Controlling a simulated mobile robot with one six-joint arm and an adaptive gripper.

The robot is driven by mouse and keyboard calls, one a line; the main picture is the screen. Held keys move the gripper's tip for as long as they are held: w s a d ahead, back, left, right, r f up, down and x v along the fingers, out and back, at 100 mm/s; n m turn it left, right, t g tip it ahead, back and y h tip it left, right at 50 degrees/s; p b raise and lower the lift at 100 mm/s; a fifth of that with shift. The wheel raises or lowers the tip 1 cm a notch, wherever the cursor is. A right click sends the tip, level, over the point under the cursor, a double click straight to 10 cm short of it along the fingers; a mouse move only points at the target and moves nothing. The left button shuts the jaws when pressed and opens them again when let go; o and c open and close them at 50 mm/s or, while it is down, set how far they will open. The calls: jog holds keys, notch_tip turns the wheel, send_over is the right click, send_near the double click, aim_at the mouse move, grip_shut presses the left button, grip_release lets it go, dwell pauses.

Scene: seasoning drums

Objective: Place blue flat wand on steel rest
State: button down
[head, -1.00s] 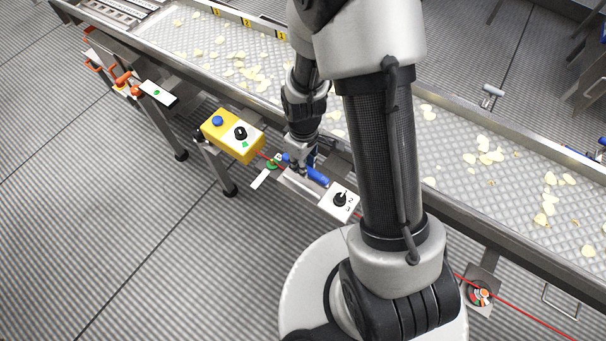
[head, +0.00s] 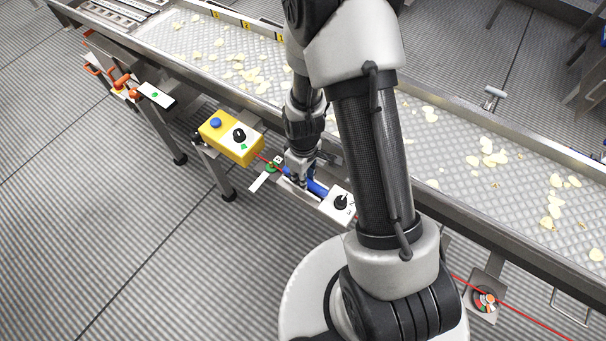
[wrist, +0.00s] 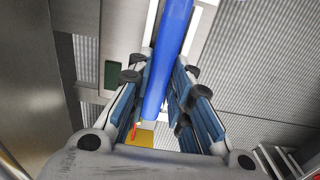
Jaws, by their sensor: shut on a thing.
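The blue flat wand (head: 317,188) is at my gripper (head: 298,178) in the head view, just over the steel ledge beside the conveyor. In the wrist view the wand (wrist: 168,60) runs up the picture between the two fingers of my gripper (wrist: 158,85), which is shut on it. A steel plate (head: 296,194), which looks like the steel rest, lies under and beside the wand. My gripper hides part of it, and I cannot tell whether the wand touches it.
A white box with a black knob (head: 341,203) stands right of the wand. A yellow box (head: 230,137) with a blue button is to the left. A white card (head: 263,181) and red cord (head: 520,320) are near. The conveyor (head: 440,150) with chips runs behind.

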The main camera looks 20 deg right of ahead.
jog(key=shift+s+f, duration=0.1)
jog(key=shift+f, duration=0.2)
jog(key=c, duration=1.5)
grip_release()
jog(key=shift+f, duration=0.1)
jog(key=shift+o, duration=0.2)
jog(key=shift+r, duration=0.2)
notch_tip(320, 180, up, 21)
jog(key=m+t+p, duration=0.1)
jog(key=p, duration=0.4)
jog(key=s+r+m+t, duration=0.3)
jog(key=s+r+m, duration=0.3)
jog(key=s+r, duration=0.9)
notch_tip(320, 180, up, 3)
jog(key=shift+r+t, duration=0.1)
jog(key=shift+t, duration=0.2)
jog(key=shift+w, duration=0.1)
